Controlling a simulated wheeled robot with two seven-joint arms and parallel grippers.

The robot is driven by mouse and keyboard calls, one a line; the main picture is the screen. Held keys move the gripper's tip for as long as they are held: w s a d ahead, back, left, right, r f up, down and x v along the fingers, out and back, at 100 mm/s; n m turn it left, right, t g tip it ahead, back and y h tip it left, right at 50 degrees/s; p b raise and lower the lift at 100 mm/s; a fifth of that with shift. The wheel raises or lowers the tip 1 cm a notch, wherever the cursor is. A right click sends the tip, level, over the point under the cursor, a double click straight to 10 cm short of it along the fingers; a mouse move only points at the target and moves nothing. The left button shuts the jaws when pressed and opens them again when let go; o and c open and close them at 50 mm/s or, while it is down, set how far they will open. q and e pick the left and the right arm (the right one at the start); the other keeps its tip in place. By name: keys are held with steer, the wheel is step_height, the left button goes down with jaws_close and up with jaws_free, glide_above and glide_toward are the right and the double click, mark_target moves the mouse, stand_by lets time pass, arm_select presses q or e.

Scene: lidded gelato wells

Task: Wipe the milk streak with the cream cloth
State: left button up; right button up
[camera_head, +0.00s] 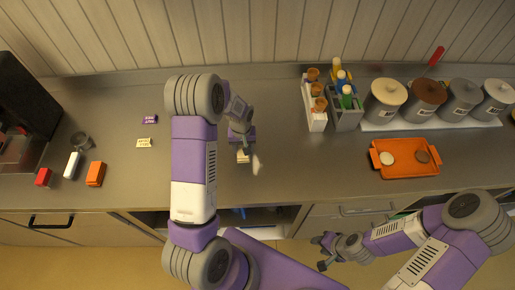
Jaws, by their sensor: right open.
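A small cream piece that looks like the cream cloth (243,156) lies on the steel counter just below my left gripper in the picture. A whitish streak, the milk streak (257,165), lies on the counter right beside it. My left gripper (244,144) points down over the cloth's far edge; whether it touches the cloth or is open is too small to tell. A purple patch (250,132), perhaps another cloth, is partly hidden behind this gripper. My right gripper (320,252) is open and empty, in front of the counter at the lower middle.
Lidded wells (385,100) stand in a row at the right. An orange tray (404,173) holds two round pieces. A grey bottle caddy (346,118) and white cone holder (317,115) stand at the back. Small blocks and labels lie left. The counter between cloth and tray is clear.

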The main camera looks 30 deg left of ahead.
arm_select(q)
step_height(320, 180, up, 4)
steer(key=shift+s+r+p, duration=0.15)
steer(key=shift+p, duration=1.05)
step_height(320, 180, up, 2)
steer(key=shift+p, duration=0.7)
steer(key=shift+r+p, duration=0.55)
steer(key=shift+r, duration=0.4)
